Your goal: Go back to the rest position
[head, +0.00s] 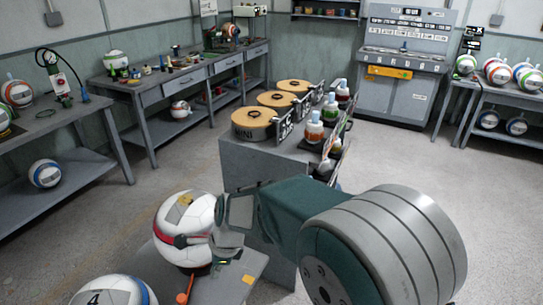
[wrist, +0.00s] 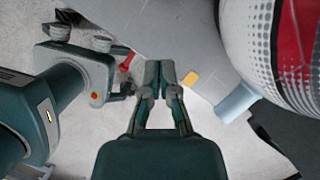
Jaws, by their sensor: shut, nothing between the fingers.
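My gripper (wrist: 160,72) is shut and empty in the wrist view, its two fingertips together over the grey surface of a stand. In the head view my arm reaches in from the lower right, and its end partly covers the white ball with red and black bands (head: 183,228). This ball also shows at the upper right of the wrist view (wrist: 262,40), to the right of my fingers. I cannot tell the exact gap between gripper and ball. The ball sits at the stand (head: 228,283), which has an orange-handled part (head: 185,288) and a yellow tag (head: 248,279).
A second ball (head: 112,292) is at the lower left. A grey counter (head: 245,165) with round wooden-lidded bins (head: 254,120) and bottles (head: 314,128) stands just beyond my arm. Workbenches (head: 150,88) line the left wall. Open floor (head: 430,165) lies to the right.

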